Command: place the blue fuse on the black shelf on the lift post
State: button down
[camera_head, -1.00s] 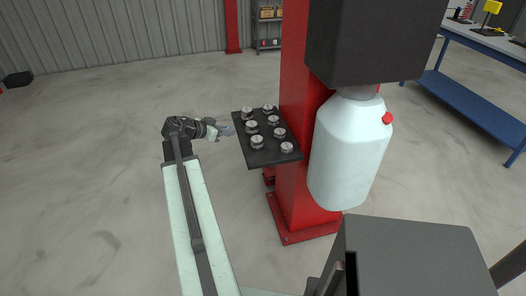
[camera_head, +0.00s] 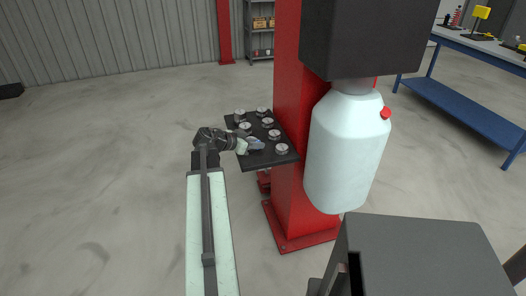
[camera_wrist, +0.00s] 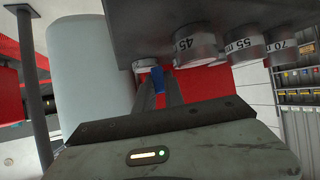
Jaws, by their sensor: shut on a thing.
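The black shelf (camera_head: 272,158) juts from the left side of the red lift post (camera_head: 291,110); its underside or face fills the top of the tilted wrist view (camera_wrist: 210,22). In the wrist view my gripper (camera_wrist: 165,90) is shut on the blue fuse (camera_wrist: 157,78), which shows as a small blue piece at the fingertips. In the head view the fuse is too small to make out. Whether it touches the shelf I cannot tell.
Several round metal pieces (camera_head: 282,149) stand on the shelf; labels such as 45 and 55 show on them in the wrist view (camera_wrist: 196,49). A large white jug (camera_head: 343,150) hangs right of the post. A blue workbench (camera_head: 465,105) stands far right.

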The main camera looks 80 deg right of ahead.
aim_at(263, 156)
jog(key=s, duration=0.1)
jog(key=s+d, duration=0.1)
jog(key=shift+s+f, duration=0.15)
jog(key=shift+s, duration=0.15)
notch_tip(263, 156, down, 4)
jog(key=b, duration=0.4)
jog(key=shift+r, duration=0.25)
jog(key=shift+f, duration=0.1)
jog(key=c, duration=1.4)
grip_release()
jog(key=shift+c, duration=0.2)
